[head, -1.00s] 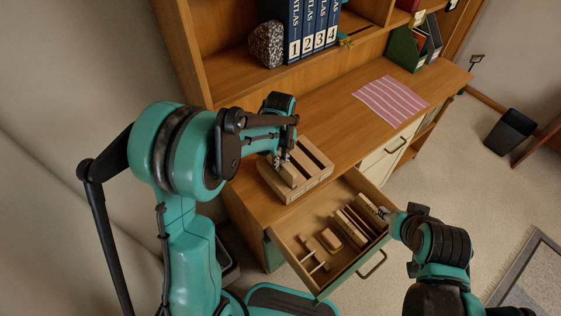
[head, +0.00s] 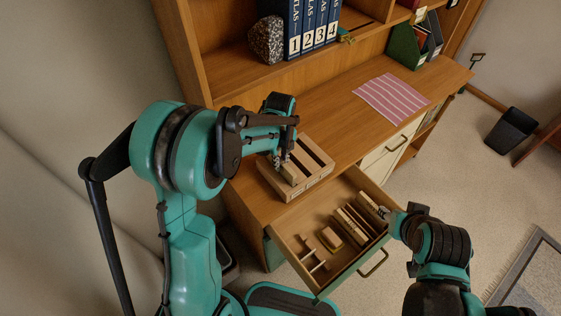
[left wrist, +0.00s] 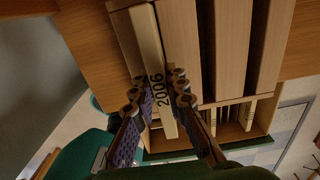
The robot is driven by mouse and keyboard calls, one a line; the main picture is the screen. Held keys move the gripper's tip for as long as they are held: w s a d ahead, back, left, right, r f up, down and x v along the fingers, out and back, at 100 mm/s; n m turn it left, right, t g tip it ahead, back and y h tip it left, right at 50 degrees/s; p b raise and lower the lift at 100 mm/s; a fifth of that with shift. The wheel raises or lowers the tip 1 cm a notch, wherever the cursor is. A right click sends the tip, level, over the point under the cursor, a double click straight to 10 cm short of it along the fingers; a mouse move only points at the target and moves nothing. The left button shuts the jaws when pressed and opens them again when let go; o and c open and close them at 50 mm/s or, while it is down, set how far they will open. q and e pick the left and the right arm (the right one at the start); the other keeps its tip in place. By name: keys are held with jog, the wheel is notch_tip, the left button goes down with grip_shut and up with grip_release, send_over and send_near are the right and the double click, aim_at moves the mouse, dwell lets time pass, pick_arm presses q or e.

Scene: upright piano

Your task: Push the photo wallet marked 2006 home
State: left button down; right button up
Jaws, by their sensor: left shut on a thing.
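The photo wallet marked 2006 (left wrist: 149,45) is a pale block with dark digits on its spine. It sits in the leftmost slot of a wooden slotted box (head: 316,186) on the desk, and its near end sticks out of the slot. It also shows in the head view (head: 292,174). My left gripper (left wrist: 158,92) is shut on the wallet, one finger on each side by the digits.
The open drawer (head: 308,277) below the box holds several pale wooden pieces. A pink striped cloth (head: 391,98) lies on the desk. Blue atlas volumes (head: 312,25) and a speckled stone (head: 266,40) stand on the shelf. The desk between box and cloth is clear.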

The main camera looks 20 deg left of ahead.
pick_arm(q)
jog(key=shift+f+b, duration=0.35)
jog(key=shift+f, duration=0.1)
dwell(0.3)
jog(key=c, duration=1.5)
grip_release()
jog(key=shift+o, duration=0.2)
notch_tip(320, 180, up, 12)
jog(key=shift+r, duration=0.1)
